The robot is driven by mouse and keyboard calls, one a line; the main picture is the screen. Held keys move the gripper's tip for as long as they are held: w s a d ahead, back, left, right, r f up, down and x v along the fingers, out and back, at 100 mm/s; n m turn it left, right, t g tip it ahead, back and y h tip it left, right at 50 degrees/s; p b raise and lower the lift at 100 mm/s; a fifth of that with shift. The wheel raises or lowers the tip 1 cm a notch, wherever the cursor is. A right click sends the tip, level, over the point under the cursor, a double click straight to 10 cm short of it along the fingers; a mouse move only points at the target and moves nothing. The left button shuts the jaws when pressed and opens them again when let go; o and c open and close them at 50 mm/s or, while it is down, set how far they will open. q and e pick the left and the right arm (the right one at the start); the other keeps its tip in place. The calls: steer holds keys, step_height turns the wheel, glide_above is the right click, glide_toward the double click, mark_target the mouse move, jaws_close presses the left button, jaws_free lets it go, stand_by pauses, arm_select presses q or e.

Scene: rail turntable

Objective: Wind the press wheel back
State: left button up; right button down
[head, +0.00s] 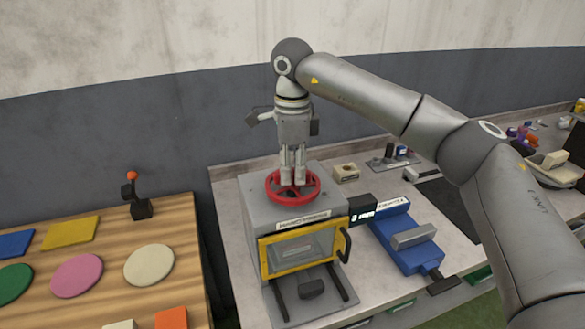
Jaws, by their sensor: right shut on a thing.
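The press is a grey box (252,212) with a yellow-framed front window (264,258), standing on the light bench. Its red press wheel (316,181) lies flat on top. My right gripper (293,182) points straight down over the wheel, and its fingers are shut on the wheel near its middle. The fingers hide part of the hub and spokes, so the exact part held cannot be told. My left gripper is not in view.
A blue vise (402,240) stands right of the press, with a black block (363,207) between them. A wooden table (95,270) at left holds coloured discs and plates and a small black lever (137,200). My right arm spans the upper right. Small parts lie on the bench behind.

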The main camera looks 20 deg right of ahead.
mark_target(293, 172)
steer(key=shift+r+n, duration=0.15)
steer(key=shift+n, duration=0.65)
steer(key=c, duration=1.4)
jaws_free()
step_height(293, 172, up, 12)
steer(key=shift+f, duration=0.1)
